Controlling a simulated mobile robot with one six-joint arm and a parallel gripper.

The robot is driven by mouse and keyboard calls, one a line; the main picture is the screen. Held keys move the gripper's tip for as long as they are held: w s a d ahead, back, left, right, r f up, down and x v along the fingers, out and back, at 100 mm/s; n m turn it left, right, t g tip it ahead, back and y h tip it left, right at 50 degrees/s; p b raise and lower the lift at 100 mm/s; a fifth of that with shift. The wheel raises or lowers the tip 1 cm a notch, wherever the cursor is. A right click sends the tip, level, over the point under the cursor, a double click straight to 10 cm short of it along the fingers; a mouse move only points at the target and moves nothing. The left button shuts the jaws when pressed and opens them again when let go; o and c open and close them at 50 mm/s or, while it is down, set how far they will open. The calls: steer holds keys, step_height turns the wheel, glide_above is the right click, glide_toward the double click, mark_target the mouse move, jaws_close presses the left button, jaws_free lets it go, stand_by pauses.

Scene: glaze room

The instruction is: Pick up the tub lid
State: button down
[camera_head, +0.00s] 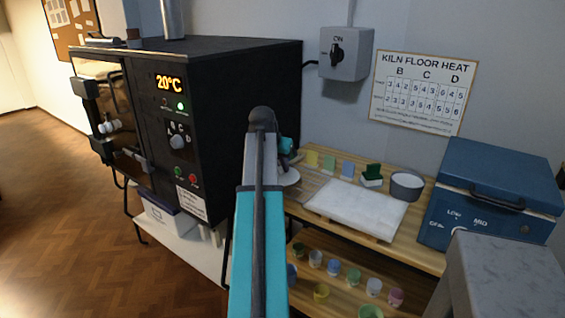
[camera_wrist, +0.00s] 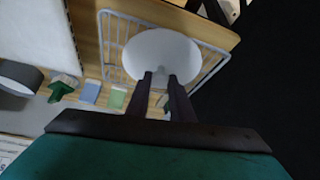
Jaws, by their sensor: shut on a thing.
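The tub lid (camera_wrist: 160,52) is a white round disc in the wrist view. It lies over a wire rack (camera_wrist: 105,40), and I cannot tell whether it touches the rack. My arm hides the rest of the lid and most of the gripper there.
A blue box (camera_head: 490,195) stands right. The black kiln (camera_head: 230,110) stands close on the left. Small coloured cups fill the lower shelf.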

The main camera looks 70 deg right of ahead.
steer(key=s+a, duration=0.2)
steer(key=a, duration=0.6)
steer(key=shift+a+r+b, duration=0.25)
steer(key=shift+r+b, duration=0.15)
stand_by(0.3)
